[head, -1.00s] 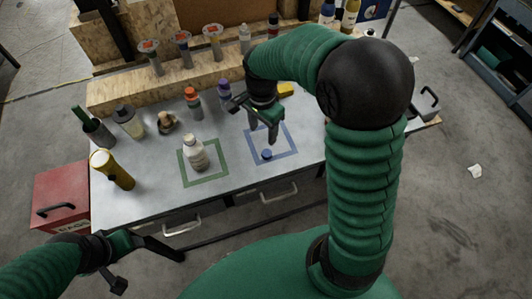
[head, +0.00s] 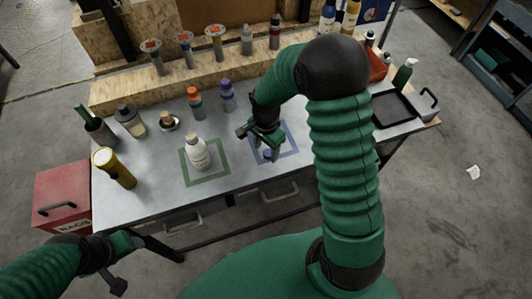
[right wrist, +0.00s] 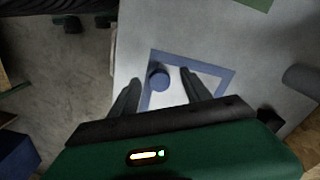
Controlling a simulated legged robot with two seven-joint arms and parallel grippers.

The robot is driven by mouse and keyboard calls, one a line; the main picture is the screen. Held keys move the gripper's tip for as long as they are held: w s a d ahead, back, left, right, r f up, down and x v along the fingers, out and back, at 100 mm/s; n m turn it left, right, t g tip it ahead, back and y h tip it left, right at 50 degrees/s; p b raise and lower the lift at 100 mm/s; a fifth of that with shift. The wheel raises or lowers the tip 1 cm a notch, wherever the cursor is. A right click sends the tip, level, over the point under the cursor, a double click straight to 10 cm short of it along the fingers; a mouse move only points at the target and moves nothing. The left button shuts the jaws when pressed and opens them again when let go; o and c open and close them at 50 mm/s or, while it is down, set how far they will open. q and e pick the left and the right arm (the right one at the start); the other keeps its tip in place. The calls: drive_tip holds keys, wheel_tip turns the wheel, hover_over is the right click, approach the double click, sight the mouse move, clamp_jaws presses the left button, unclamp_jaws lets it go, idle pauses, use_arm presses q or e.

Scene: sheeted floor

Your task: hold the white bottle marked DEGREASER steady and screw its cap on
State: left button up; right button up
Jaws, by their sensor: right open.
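The white bottle (head: 200,155) stands upright inside the green square outline on the table; its label is too small to read. The blue cap (head: 268,155) lies inside the blue square outline to its right. My right gripper (head: 269,156) is low over the blue square, partly hiding the cap. In the right wrist view the cap (right wrist: 158,76) shows just beyond the open fingers (right wrist: 160,88), nearer the left finger, with nothing held. My left gripper (head: 130,262) is in front of the table's near left edge, away from the bottle; its jaw opening is unclear.
Orange-capped (head: 195,102) and purple-capped (head: 227,95) bottles stand behind the squares. A wooden shelf (head: 120,97) runs along the back. A black tray (head: 394,108) lies at right.

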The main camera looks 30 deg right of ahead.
drive_tip(key=shift+d+f, duration=0.15)
drive_tip(key=shift+f, duration=0.55)
drive_tip(key=shift+d+f, duration=0.2)
drive_tip(key=shift+d, duration=0.4)
drive_tip(key=shift+a, duration=0.35)
drive_tip(key=c, duration=0.4)
drive_tip(key=shift+a, duration=0.2)
drive_tip(key=c, duration=0.5)
drive_tip(key=shift+d, duration=0.15)
clamp_jaws()
drive_tip(key=shift+d, duration=0.15)
